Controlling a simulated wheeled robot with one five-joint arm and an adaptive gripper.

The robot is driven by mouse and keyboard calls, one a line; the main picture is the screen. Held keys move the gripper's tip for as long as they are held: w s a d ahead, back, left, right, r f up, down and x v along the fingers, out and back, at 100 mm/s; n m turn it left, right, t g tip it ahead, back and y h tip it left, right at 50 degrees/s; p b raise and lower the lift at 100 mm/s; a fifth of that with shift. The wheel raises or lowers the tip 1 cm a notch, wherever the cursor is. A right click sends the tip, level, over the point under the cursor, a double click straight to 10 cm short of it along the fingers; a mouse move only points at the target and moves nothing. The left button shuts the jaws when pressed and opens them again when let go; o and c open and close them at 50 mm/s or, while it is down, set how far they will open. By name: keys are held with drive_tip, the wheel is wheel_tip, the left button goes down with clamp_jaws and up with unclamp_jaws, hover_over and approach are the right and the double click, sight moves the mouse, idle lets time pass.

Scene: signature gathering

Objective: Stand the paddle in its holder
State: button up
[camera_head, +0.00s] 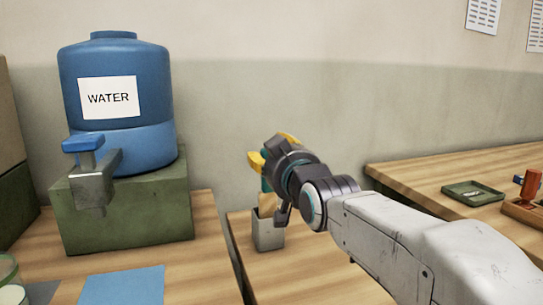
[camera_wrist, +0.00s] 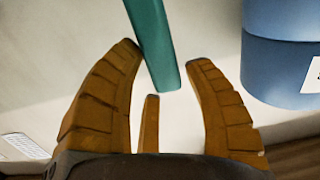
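The paddle stands upright in the holder (camera_head: 270,238), a grey square cup on the wooden table. Its tan part (camera_head: 267,203) rises out of the cup and its teal handle (camera_head: 265,184) is above, partly hidden by my gripper. In the wrist view the teal handle (camera_wrist: 152,45) lies between the spread orange fingers, with gaps on both sides. My gripper (camera_head: 268,155) is open around or just beside the top of the handle; it also shows in the wrist view (camera_wrist: 165,70). The paddle's lower end is hidden inside the cup.
A blue water jug (camera_head: 118,130) with a tap (camera_head: 95,180) stands on a green block (camera_head: 125,220) at left. A blue sheet (camera_head: 122,285) lies in front. At right, another table holds a green tray (camera_head: 472,193) and a red-handled stamp (camera_head: 530,185).

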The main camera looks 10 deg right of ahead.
drive_tip(key=shift+o, duration=1.2)
drive_tip(key=v, duration=1.2)
